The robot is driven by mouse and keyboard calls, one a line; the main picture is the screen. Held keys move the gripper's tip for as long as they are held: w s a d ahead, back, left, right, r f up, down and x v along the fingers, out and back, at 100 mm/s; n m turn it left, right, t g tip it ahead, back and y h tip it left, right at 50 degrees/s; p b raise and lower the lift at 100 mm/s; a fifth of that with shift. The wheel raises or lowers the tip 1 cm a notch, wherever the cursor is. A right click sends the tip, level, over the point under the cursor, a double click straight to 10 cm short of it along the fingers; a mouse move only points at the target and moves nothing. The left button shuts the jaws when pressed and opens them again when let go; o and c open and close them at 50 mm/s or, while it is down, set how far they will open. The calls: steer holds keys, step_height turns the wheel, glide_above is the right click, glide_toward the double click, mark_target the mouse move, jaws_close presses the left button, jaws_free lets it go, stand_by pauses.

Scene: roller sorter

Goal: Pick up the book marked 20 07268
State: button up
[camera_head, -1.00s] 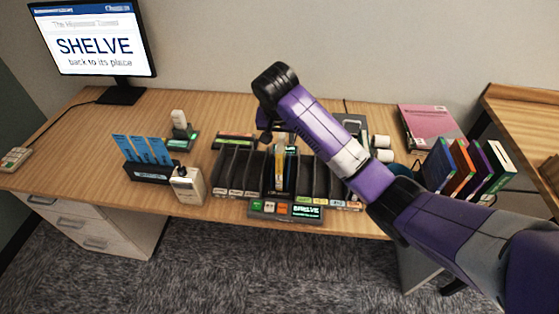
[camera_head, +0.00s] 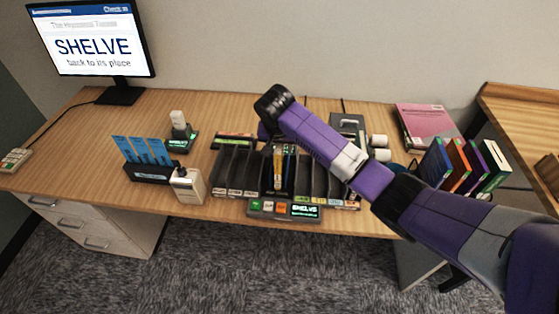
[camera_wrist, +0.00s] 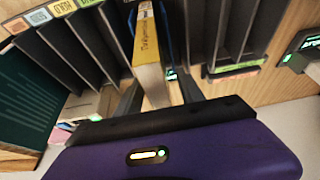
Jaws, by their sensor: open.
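A yellow book (camera_head: 278,166) stands in a middle slot of the black sorter on the desk. In the wrist view its spine and pale end (camera_wrist: 149,62) show, but I cannot make out the number 20 07268. A blue-edged item (camera_wrist: 165,38) is close beside it. My gripper (camera_wrist: 160,96) is open, with one finger on each side of the yellow book's near end. Gaps show at the fingers, and I cannot tell whether either touches. In the head view my wrist and arm hide most of the gripper.
The black sorter (camera_head: 235,172) has narrow dividers beside the book. A panel with a SHELVE display (camera_head: 304,210) is at its front. A white bottle-like box (camera_head: 188,187) and blue card holder (camera_head: 150,172) stand left. Several upright books (camera_head: 460,165) stand right.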

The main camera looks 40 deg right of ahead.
steer(key=shift+f, duration=0.2)
stand_by(0.3)
steer(key=shift+c, duration=0.3)
jaws_close()
stand_by(1.0)
